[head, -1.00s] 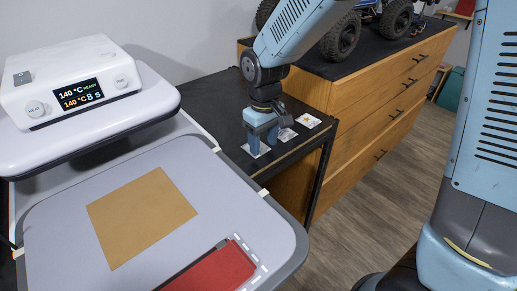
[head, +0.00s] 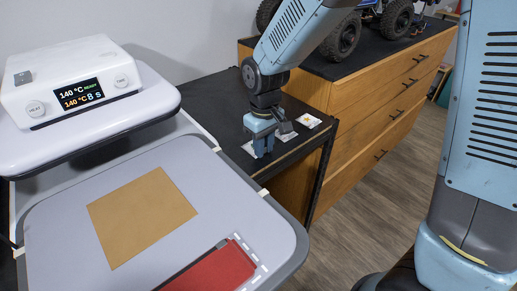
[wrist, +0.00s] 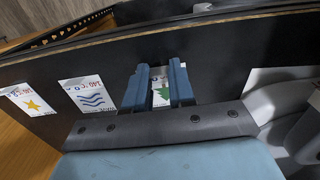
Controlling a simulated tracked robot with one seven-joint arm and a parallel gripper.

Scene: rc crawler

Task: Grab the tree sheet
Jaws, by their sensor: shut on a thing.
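The tree sheet, a small white card with a green tree, shows between my fingers in the wrist view (wrist: 161,94). In the head view only a pale edge of it (head: 250,149) shows by the fingertips; the rest is hidden. My gripper (head: 263,152) points down at the black table top and is shut on the sheet. In the wrist view the two blue fingers (wrist: 158,68) stand on either side of the tree print. I cannot tell whether the sheet is lifted off the table.
A wave sheet (wrist: 89,96) and a star sheet (wrist: 29,101) lie in a row beside it. The heat press (head: 68,82), its grey lower plate (head: 60,190) with a tan sheet (head: 141,217), and a red piece (head: 222,268) are left. A wooden drawer cabinet (head: 370,110) stands behind, right.

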